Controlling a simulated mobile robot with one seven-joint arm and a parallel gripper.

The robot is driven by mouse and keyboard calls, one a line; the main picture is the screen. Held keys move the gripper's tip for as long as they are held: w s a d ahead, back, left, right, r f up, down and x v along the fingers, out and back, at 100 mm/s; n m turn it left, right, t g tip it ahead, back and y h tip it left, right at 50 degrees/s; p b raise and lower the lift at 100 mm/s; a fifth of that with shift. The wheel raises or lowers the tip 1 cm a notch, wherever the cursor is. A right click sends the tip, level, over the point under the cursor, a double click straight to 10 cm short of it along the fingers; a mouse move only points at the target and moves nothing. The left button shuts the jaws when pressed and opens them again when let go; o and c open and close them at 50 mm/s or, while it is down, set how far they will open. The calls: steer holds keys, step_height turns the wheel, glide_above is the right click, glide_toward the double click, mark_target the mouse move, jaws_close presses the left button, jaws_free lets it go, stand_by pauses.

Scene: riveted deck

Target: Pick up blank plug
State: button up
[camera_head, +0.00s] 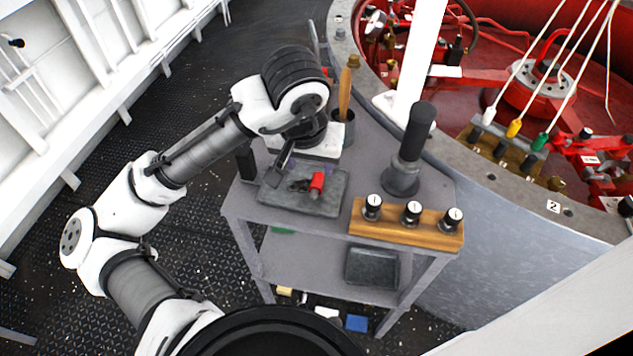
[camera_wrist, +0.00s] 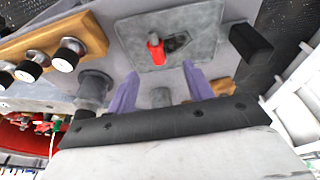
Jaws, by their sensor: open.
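A small red-ended piece (camera_head: 317,182) lies on a grey tray (camera_head: 330,205) on the cart top, with a dark piece (camera_head: 299,186) beside it. Both also show in the wrist view, the red piece (camera_wrist: 156,50) and the dark piece (camera_wrist: 178,42) on the tray (camera_wrist: 200,18). I cannot tell for sure which is the blank plug.
A wooden block (camera_head: 405,228) holds three black, white-topped knobs at the cart's front right. A tall dark-handled post (camera_head: 412,145) stands behind it. A cup with a wooden-handled tool (camera_head: 345,95) is at the back. A black block (camera_wrist: 252,42) stands beside the tray.

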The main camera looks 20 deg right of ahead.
mark_target(315, 184)
steer(key=x, duration=0.3)
steer(key=shift+w+f, duration=0.1)
steer(key=shift+s+d+x, duration=0.1)
steer(key=shift+s+x, duration=0.05)
steer(key=shift+x, duration=1.2)
steer(key=shift+s+d+x, duration=0.1)
steer(key=shift+d+x, duration=0.05)
steer(key=shift+x, duration=1.15)
steer(key=c, duration=1.1)
